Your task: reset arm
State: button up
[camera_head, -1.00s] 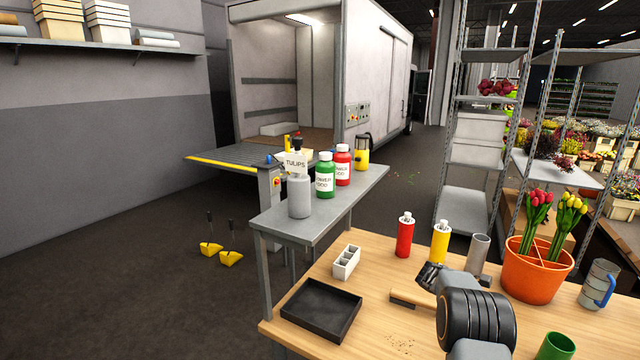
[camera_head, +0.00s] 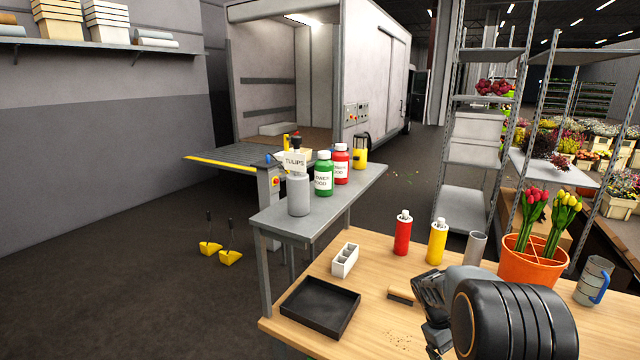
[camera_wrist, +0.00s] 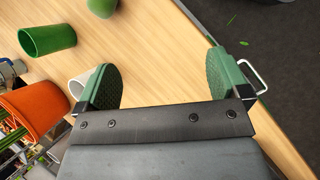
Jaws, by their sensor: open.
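My gripper (camera_head: 432,310) hangs over the front of the wooden table (camera_head: 345,343) in the head view, with my dark wrist beside it on the right. In the wrist view my gripper (camera_wrist: 165,70) has its two green-padded fingers wide apart. Only bare tabletop shows between them; it holds nothing. An orange pot (camera_head: 528,267) with dividers holds red tulips (camera_head: 531,215) and yellow tulips (camera_head: 565,212) to the right of my arm. The pot also shows at the left of the wrist view (camera_wrist: 38,112). A green cup (camera_wrist: 47,38) stands near it, apart from my fingers.
A red bottle (camera_head: 402,235), a yellow bottle (camera_head: 437,243), a grey cylinder (camera_head: 475,249) and a grey jug (camera_head: 594,281) stand on the table. A black tray (camera_head: 321,306), a white divided box (camera_head: 345,260) and a brush (camera_head: 401,295) lie left of my arm.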

jog(key=s+a+r+m+t+y, duration=0.4)
jog(key=s+a+r+t, duration=0.4)
jog(key=s+a+r, duration=0.5)
jog(key=shift+s+a+r+y, duration=0.15)
jog(key=shift+s+a+y, duration=0.15)
jog(key=shift+s+a, duration=0.65)
jog(key=shift+w+a, duration=0.15)
jog(key=shift+w, duration=0.15)
